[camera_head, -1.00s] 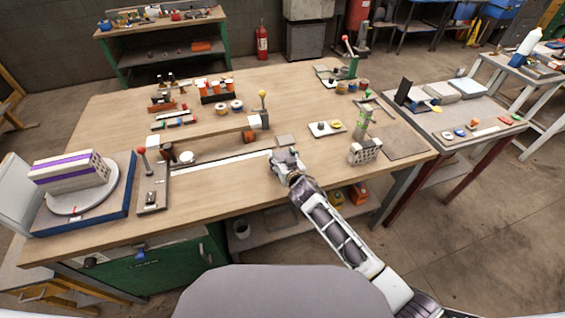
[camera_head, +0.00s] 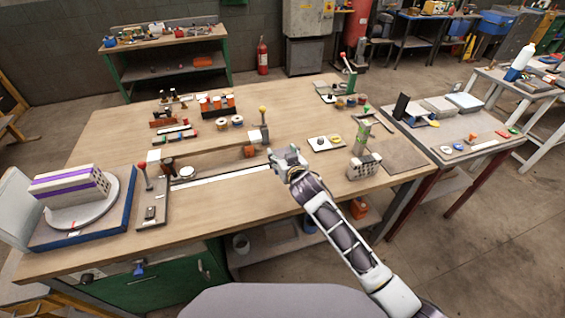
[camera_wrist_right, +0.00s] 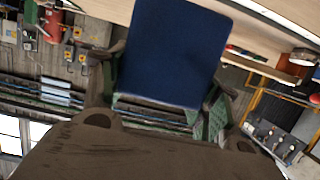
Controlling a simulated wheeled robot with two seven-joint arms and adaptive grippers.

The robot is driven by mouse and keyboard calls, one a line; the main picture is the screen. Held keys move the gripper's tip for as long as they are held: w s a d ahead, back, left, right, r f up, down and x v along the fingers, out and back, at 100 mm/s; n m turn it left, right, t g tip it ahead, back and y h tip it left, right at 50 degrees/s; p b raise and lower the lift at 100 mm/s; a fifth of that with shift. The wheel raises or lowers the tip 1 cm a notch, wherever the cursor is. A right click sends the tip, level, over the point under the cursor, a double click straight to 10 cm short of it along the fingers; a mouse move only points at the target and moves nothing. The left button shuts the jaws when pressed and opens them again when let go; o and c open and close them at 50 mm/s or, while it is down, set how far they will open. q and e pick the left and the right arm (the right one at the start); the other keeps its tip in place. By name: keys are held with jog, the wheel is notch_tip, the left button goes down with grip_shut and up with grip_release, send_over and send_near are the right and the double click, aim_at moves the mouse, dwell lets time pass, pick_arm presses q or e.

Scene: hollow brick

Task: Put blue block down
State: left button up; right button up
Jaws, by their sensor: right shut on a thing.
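A blue block (camera_wrist_right: 172,52) fills the top middle of the right wrist view, with its flat blue face toward the camera. My right gripper (camera_wrist_right: 162,88) is shut on it, with a finger at either side. In the head view my right gripper (camera_head: 286,158) is over the middle of the workbench (camera_head: 235,210), near the right end of a long pale strip. The block cannot be made out there, as the gripper and wrist cover that spot. I cannot tell the gap between block and bench. My left gripper is not in view.
A lever with a yellow knob (camera_head: 263,112) stands just behind the gripper. A white plate with small knobs (camera_head: 325,143) and a perforated block (camera_head: 363,166) are to its right. A red-knobbed lever (camera_head: 143,170) and a turntable (camera_head: 85,212) are at left.

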jog(key=shift+r, duration=0.55)
jog(key=shift+f, duration=0.1)
jog(key=shift+s+d+f, duration=0.25)
jog(key=shift+s+f, duration=0.2)
jog(key=s+d+f+m+h, duration=0.1)
jog(key=s+d+f+h, duration=0.1)
jog(key=s, duration=0.5)
jog(key=s+d+f+m+h, duration=0.2)
jog(key=s+d+f, duration=0.2)
jog(key=s, duration=0.4)
jog(key=shift+d+f+m+t+h, duration=0.3)
jog(key=shift+d+f+t, duration=0.1)
jog(key=shift+f, duration=0.25)
